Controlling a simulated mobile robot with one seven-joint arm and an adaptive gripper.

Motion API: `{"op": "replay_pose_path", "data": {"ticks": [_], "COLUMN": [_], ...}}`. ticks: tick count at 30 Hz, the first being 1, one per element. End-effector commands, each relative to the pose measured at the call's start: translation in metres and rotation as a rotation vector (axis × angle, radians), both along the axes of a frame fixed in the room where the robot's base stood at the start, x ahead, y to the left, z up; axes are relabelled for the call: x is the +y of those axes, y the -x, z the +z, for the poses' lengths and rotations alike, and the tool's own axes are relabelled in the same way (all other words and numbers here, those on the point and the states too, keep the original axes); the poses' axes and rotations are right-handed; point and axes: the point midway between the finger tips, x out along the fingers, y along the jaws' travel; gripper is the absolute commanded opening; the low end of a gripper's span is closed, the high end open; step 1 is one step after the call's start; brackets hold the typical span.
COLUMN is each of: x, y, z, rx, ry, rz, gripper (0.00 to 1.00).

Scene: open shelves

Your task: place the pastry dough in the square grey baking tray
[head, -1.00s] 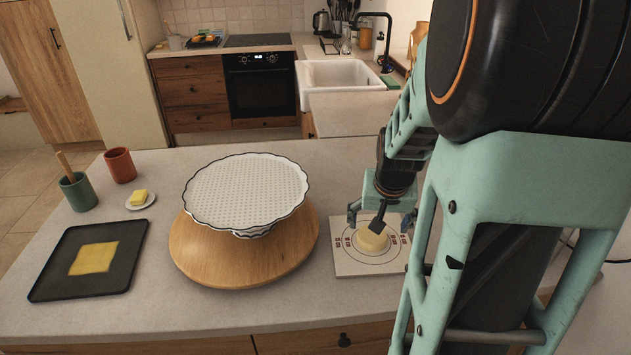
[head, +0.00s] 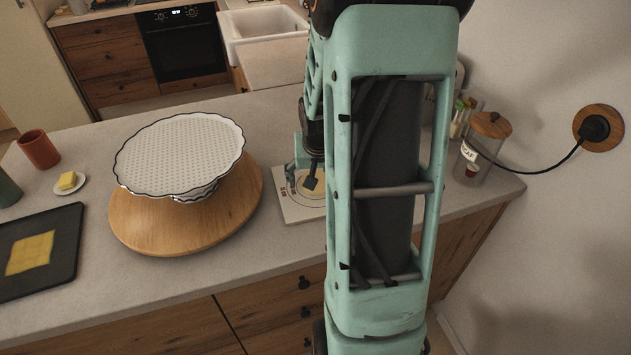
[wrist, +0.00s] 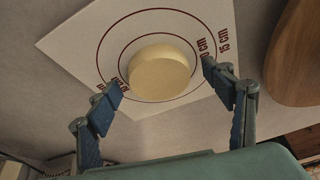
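The pastry dough (wrist: 160,72) is a thick, round, pale yellow disc on a white mat with printed circles (wrist: 92,45). In the head view my arm hides most of the dough and part of the mat (head: 292,211). My gripper (wrist: 163,74) is open, one finger on each side of the dough, with a small gap visible at the right fingertip. The square dark grey baking tray (head: 67,247) is at the left of the counter, cut off by the picture edge. A flat yellow sheet (head: 30,254) lies on it.
A round wooden board (head: 235,215) carrying a white wavy-edged dish (head: 180,152) stands between the mat and tray. A red cup (head: 39,150) and a butter plate (head: 79,188) stand behind the tray. A lidded jar (head: 484,150) is at the right.

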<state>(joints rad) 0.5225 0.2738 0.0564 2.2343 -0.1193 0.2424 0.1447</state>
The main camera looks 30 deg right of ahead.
Motion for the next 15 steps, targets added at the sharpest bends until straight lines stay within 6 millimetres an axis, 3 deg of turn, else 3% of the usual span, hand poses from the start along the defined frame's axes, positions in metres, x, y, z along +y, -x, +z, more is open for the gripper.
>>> {"op": "replay_pose_path", "data": {"ticks": [2, 12, 15], "x": [-0.0001, 0.0001, -0.0001], "y": [0.0001, 0.0003, 0.0001], "z": [0.0001, 0.0002, 0.0005], "rx": [0.0, 0.0, 0.0], "ry": [0.0, 0.0, 0.0], "rz": [0.0, -0.001, -0.001], "gripper": [0.66, 0.28, 0.23]}}
